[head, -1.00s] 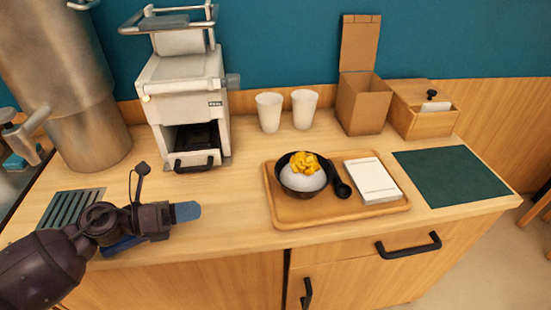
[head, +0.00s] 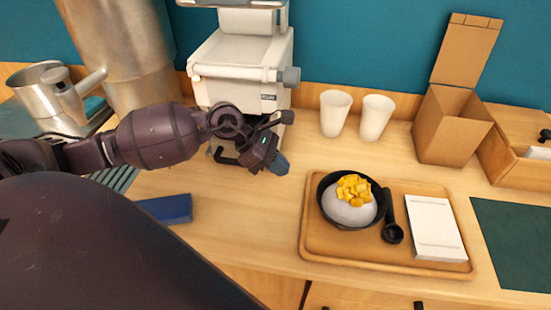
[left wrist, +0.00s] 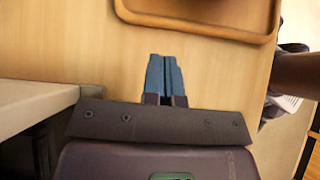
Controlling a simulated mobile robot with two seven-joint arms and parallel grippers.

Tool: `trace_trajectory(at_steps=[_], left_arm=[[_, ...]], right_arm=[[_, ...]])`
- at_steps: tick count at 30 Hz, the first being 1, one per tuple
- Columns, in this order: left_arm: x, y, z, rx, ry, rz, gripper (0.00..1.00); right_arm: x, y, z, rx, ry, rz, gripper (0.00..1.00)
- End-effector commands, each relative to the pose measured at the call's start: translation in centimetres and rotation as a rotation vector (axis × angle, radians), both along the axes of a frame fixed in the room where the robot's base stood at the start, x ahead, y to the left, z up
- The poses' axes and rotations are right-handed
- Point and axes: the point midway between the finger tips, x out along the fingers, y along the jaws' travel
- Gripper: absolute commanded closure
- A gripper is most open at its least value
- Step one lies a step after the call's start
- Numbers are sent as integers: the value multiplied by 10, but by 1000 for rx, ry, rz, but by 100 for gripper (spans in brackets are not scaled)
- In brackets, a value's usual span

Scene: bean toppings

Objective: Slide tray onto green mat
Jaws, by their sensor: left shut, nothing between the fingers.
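The wooden tray (head: 320,247) lies on the counter right of centre in the head view. It holds a black bowl (head: 330,213) with a white mound and yellow cubes, a black spoon (head: 392,230) and a white card or booklet (head: 434,228). The green mat (head: 515,235) lies to the right, apart from the tray. My left gripper (head: 281,165) is shut and empty, above the counter left of the tray. In the left wrist view its blue fingertips (left wrist: 165,60) are together, and the tray's edge (left wrist: 190,26) shows beyond them. My right gripper is not in view.
A white machine (head: 240,75) stands behind my left gripper. Two white cups (head: 335,112) and an open cardboard box (head: 450,125) stand behind the tray. A blue block (head: 168,208) lies at left. The strip between tray and mat is clear.

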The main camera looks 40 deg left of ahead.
Motion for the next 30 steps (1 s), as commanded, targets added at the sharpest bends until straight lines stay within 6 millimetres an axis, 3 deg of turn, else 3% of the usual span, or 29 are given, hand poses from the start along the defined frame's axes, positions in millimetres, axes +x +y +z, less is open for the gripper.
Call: trace_trajectory(at_steps=[6, 12, 26, 30], left_arm=[[10, -23, -25, -3, 1, -1, 100], [16, -34, -37, -2, 0, 1, 100], [17, -37, -40, -1, 0, 1, 100], [23, -49, -38, -4, -3, -1, 100]], right_arm=[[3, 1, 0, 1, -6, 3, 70], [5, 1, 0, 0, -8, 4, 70], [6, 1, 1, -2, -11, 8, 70], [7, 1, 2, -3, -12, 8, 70]])
